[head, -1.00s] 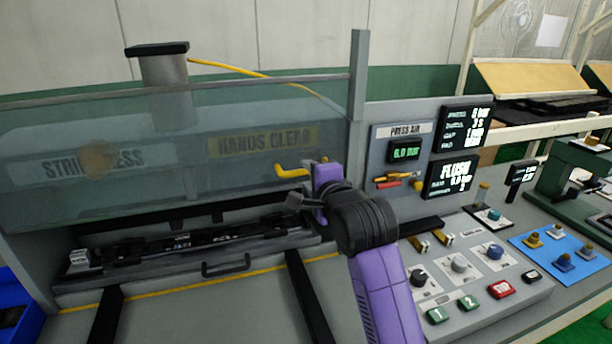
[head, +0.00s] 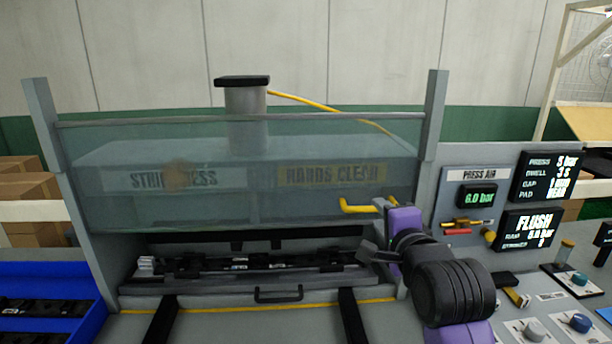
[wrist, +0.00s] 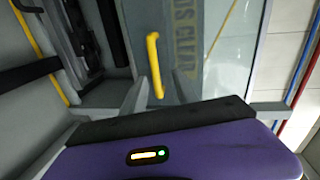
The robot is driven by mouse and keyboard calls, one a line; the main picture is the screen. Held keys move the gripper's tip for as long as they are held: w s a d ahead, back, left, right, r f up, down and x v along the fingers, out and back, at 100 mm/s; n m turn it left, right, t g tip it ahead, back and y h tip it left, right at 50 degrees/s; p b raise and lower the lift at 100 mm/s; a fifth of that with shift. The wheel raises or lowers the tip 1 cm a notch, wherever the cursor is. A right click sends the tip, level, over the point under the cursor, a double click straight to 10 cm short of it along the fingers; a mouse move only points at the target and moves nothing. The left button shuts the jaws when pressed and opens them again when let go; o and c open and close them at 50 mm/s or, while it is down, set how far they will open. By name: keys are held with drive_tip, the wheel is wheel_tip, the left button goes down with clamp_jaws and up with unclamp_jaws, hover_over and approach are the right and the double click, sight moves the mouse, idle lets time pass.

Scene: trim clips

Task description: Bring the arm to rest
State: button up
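My gripper (head: 373,229) is in front of the right part of the press, at the end of my purple and black arm. The yellow handle (head: 358,207) on the press guard is just beyond and left of the upper finger. In the wrist view the handle (wrist: 154,65) lies ahead of the purple hand, and I cannot tell if they touch. The clear guard (head: 140,205) stands across the press front. A dark trim strip (head: 240,264) lies in the press below it.
A control panel with displays (head: 530,230) and knobs (head: 580,322) is right of my arm. A blue bin (head: 85,325) with dark parts stands at left. A drawer-like black handle (head: 279,295) sits at the press front. Grey posts (head: 436,115) frame the guard.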

drive_tip(key=s+r+n+t, duration=0.3)
drive_tip(key=s+n, duration=0.1)
drive_tip(key=n, duration=0.2)
drive_tip(key=s+f+n+g, duration=0.1)
drive_tip(key=s+f+n, duration=0.2)
drive_tip(key=s+f, duration=0.5)
drive_tip(key=s+f+n+g+b, duration=0.1)
drive_tip(key=s+f+n, duration=0.3)
drive_tip(key=s, duration=1.9)
drive_tip(key=s+f+n+g, duration=0.2)
drive_tip(key=s+f+n, duration=0.1)
drive_tip(key=s+f, duration=1)
drive_tip(key=s, duration=0.3)
drive_tip(key=shift+s+d+f+n+b, duration=0.2)
drive_tip(key=shift+s+f+n+b, duration=0.05)
drive_tip(key=shift+n+b, duration=0.15)
drive_tip(key=shift+w, duration=0.15)
